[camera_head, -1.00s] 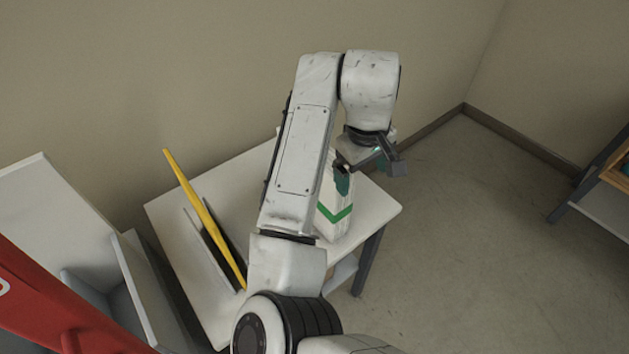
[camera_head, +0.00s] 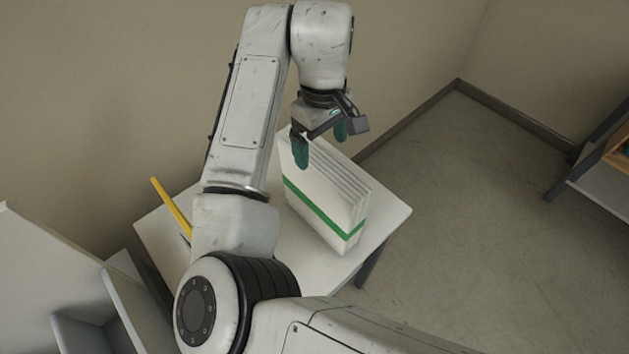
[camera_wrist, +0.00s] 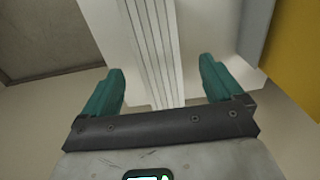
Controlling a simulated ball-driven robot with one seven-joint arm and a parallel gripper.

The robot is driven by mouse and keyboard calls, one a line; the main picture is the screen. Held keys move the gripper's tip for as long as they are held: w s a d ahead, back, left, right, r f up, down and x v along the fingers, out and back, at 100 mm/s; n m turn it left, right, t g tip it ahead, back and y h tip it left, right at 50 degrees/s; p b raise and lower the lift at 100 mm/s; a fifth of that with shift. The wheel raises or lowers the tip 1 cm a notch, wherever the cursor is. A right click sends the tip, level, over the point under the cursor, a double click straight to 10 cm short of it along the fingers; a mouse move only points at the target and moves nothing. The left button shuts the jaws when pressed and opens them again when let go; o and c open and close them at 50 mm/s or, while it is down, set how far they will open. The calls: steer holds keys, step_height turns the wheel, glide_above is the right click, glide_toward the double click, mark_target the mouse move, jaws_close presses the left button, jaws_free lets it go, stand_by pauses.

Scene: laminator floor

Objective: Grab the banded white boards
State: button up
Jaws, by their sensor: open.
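The banded white boards (camera_head: 322,204) stand upright on edge as a stack on the white table, with a green band around their lower part. In the wrist view the board edges (camera_wrist: 150,45) run between my two fingers. My gripper (camera_head: 321,142) is open, its teal fingers pointing down above the far top end of the stack. In the wrist view my gripper (camera_wrist: 161,88) has one finger on each side of the stack, with a gap on both sides. I cannot tell how far the fingertips are above the board tops.
The white table (camera_head: 385,213) has bare space right of the boards. A yellow piece (camera_head: 172,205) stands at its left, partly hidden by my arm. A white shelf unit (camera_head: 55,265) is at lower left. A dark-legged shelf (camera_head: 590,160) stands at far right; open floor lies between.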

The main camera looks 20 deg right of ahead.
mark_target(320, 161)
steer(key=shift+w+f, duration=0.1)
steer(key=shift+f, duration=0.3)
step_height(320, 161, down, 4)
steer(key=shift+f+p, duration=0.1)
steer(key=shift+p, duration=0.3)
steer(key=shift+d+f+p, duration=0.2)
steer(key=shift+f+p, duration=0.65)
steer(key=shift+f, duration=1.95)
jaws_close()
